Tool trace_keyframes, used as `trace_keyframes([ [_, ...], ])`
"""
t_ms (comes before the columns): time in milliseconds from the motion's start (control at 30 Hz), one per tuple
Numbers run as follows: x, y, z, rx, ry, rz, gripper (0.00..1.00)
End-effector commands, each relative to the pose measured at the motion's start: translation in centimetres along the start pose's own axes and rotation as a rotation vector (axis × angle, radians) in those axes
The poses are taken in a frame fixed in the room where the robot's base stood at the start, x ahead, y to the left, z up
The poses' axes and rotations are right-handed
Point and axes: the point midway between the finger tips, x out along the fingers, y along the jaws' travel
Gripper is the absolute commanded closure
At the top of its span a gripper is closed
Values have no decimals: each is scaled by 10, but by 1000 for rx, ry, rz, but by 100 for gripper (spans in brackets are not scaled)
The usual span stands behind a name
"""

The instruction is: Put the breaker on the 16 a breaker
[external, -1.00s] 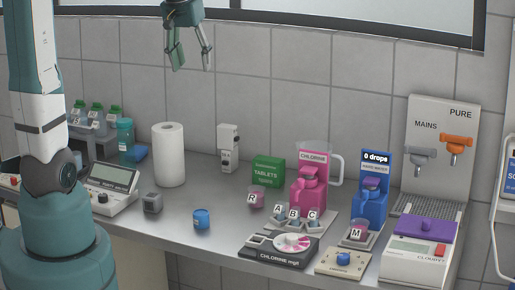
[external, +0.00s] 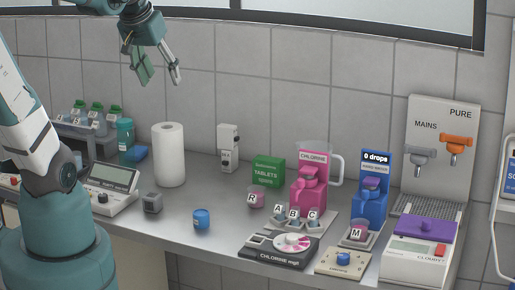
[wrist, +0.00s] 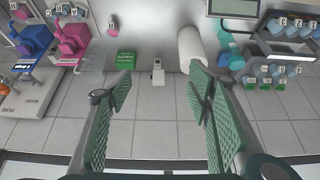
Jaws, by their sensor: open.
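A white box-shaped unit (external: 229,148) with small dark details stands against the tiled wall at the back of the counter. It is the only thing here that looks like a breaker, but I cannot read a 16 A label on it. In the wrist view this white unit (wrist: 158,70) lies between my fingers in the picture, farther away. My gripper (external: 160,77) is open and empty, high above the counter and left of the unit. Its green-padded fingers are spread wide apart in the wrist view (wrist: 160,85).
A paper towel roll (external: 169,155) stands left of the unit. A green tablets box (external: 268,172) and a pink chlorine dispenser (external: 309,190) stand to its right. A small grey block (external: 153,203) and a blue jar (external: 201,219) are nearer the front. The air around my gripper is free.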

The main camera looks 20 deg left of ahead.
Motion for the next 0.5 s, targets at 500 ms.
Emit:
trace_keyframes([
  [500, -8, 0, 73, 0, 101, 0, 49],
])
